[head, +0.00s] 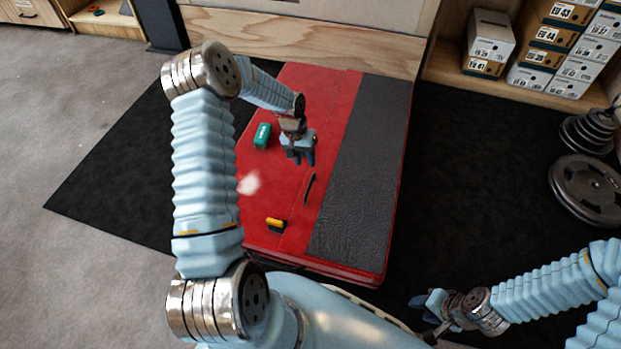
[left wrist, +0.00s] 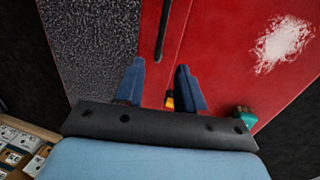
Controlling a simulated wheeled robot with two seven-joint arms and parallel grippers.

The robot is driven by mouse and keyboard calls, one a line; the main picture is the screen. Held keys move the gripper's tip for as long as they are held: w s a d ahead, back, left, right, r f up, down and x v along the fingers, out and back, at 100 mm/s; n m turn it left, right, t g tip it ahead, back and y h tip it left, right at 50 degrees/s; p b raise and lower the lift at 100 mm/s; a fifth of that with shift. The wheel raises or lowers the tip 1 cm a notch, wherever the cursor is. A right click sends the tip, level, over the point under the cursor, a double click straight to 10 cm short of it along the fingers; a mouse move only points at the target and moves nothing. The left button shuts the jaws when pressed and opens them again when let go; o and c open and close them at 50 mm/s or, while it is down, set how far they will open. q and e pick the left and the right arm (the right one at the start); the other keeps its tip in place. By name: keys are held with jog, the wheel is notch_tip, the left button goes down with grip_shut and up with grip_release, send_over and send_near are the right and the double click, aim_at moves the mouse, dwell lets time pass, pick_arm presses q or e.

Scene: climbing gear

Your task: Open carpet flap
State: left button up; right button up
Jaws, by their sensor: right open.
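A red crash pad (head: 285,95) lies on a black mat. The dark grey carpet flap (head: 365,150) lies flat along its right side in the head view; in the left wrist view, the flap (left wrist: 92,45) is at the left. A short black strap (head: 310,189) sits on the red beside the flap's edge; it also shows in the left wrist view (left wrist: 162,32). My left gripper (head: 301,160) is over the pad's red part, left of the flap. Its fingers (left wrist: 160,85) are apart, holding nothing visible. My right gripper (head: 424,302) is open and empty, right of the pad's near corner.
A small yellow-red thing (left wrist: 170,101) shows partly behind a left finger. Weight plates (head: 587,190) and shoe boxes (head: 488,42) stand at right.

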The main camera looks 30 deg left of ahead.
aim_at(311, 181)
pick_arm(q)
jog(key=f, duration=0.3)
jog(key=d+f, duration=0.1)
jog(key=f, duration=0.2)
jog(key=f+b, duration=0.1)
jog(key=f, duration=0.2)
jog(key=shift+w+d, duration=0.15)
jog(key=shift+d, duration=0.2)
jog(key=shift+r, duration=0.1)
jog(key=shift+c, duration=0.3)
grip_shut()
